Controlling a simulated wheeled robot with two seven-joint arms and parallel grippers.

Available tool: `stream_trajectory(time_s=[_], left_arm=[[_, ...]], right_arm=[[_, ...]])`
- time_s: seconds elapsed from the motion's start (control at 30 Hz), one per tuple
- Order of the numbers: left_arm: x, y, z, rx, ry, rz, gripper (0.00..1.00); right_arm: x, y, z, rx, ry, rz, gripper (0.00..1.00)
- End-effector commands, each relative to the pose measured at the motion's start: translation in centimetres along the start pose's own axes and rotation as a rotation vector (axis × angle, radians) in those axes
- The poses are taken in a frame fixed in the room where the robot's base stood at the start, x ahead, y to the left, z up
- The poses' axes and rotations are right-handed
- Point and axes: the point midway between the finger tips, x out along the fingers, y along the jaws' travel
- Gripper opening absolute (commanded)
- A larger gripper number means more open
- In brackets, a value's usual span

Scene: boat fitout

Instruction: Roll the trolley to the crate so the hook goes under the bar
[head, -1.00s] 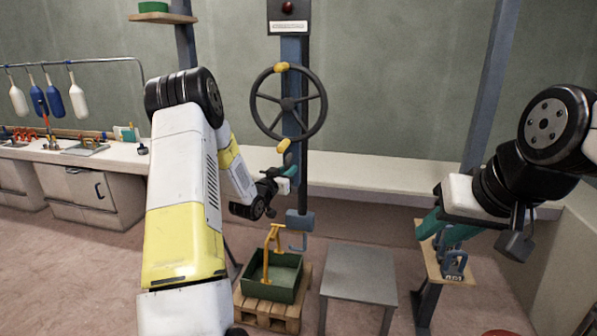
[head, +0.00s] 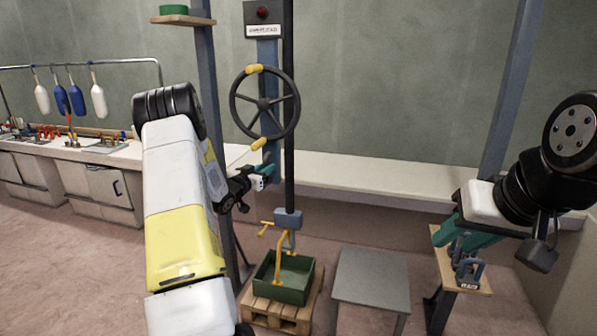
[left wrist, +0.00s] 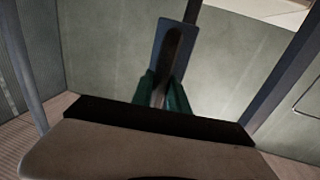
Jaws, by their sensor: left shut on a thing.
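The trolley is a blue-grey upright (head: 268,110) with a dark handwheel (head: 290,98) and a dark pole. A grey block (head: 288,219) with a hook (head: 291,239) hangs low on the pole. The green crate (head: 297,294) stands below and carries a yellow bar (head: 279,266). Hook and bar overlap in the head view; I cannot tell whether the hook is under the bar. My left gripper (head: 264,173) is shut on a dark trolley part below the wheel, also between the green fingers in the left wrist view (left wrist: 163,92). My right gripper (head: 452,235) is by a small stand; its opening is unclear.
The crate rests on a wooden pallet (head: 270,316). A grey table (head: 371,285) stands close on its right. Blue-grey shackles (head: 467,268) sit on the stand at right. A long pale bench (head: 370,180) runs along the wall. Open floor lies at left.

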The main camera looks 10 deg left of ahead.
Motion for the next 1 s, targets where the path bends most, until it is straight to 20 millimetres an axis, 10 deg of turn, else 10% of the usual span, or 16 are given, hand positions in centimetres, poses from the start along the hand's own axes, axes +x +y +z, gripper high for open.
stream_trajectory(time_s=[0.4, 0.43, 0.53, 1.0], left_arm=[[-0.4, -1.6, -0.1, 0.002, 0.0, -0.006, 0.0], [-0.4, -1.6, -0.1, 0.002, 0.0, -0.006, 0.22], [-0.4, -1.6, -0.1, 0.002, 0.0, -0.006, 0.41], [-1.9, -1.3, 0.0, 0.001, -0.002, -0.001, 0.41]], right_arm=[[0.0, 0.0, 0.0, 0.0, 0.0, 0.0, 0.36], [0.0, 0.0, 0.0, 0.0, 0.0, 0.0, 0.36], [0.0, 0.0, 0.0, 0.0, 0.0, 0.0, 0.36], [0.0, 0.0, 0.0, 0.0, 0.0, 0.0, 0.36]])
